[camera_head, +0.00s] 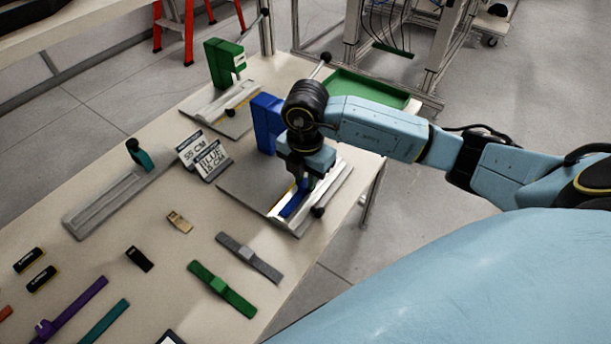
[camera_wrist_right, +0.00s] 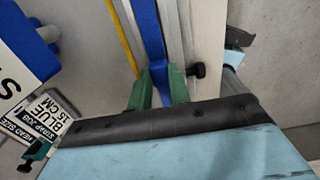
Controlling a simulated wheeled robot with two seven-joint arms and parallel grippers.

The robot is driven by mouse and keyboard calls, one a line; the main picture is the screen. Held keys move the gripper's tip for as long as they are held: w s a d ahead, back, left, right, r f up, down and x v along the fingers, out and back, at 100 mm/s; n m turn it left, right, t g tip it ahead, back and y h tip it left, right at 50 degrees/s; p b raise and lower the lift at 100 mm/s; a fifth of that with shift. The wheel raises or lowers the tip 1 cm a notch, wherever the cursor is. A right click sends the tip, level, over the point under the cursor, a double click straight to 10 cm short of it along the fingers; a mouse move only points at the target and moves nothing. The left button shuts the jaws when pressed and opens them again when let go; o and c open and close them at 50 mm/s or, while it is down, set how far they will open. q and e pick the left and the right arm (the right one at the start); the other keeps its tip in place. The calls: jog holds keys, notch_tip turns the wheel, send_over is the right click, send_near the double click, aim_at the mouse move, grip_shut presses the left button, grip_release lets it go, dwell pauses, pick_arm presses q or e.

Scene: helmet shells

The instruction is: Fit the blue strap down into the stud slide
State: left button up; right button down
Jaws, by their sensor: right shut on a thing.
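The blue strap (camera_head: 293,203) lies lengthwise along the metal stud slide (camera_head: 334,186) at the right side of a grey base plate. In the right wrist view the strap (camera_wrist_right: 149,30) runs between a yellow strip and the slide's metal rails (camera_wrist_right: 173,30). My right gripper (camera_head: 303,183) points down over the slide. Its green fingers (camera_wrist_right: 159,88) are shut on the strap, one on each side. I cannot tell how deep the strap sits in the slide. My left gripper is out of view.
A blue upright block (camera_head: 266,122) stands on the plate behind my gripper. Black-and-white sign cards (camera_head: 212,160) stand to the left. A black knob (camera_head: 318,211) sits at the slide's near end. Green (camera_head: 222,289) and grey (camera_head: 249,257) straps lie in front. A green tray (camera_head: 366,88) is behind.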

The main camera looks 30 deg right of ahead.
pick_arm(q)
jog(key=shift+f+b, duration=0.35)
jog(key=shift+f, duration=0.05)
pick_arm(e)
jog(key=shift+f, duration=0.55)
jog(key=c, duration=1.2)
grip_release()
jog(key=shift+c, duration=0.2)
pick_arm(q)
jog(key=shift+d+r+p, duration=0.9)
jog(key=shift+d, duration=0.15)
pick_arm(e)
notch_tip(320, 180, up, 13)
jog(key=shift+r, duration=0.2)
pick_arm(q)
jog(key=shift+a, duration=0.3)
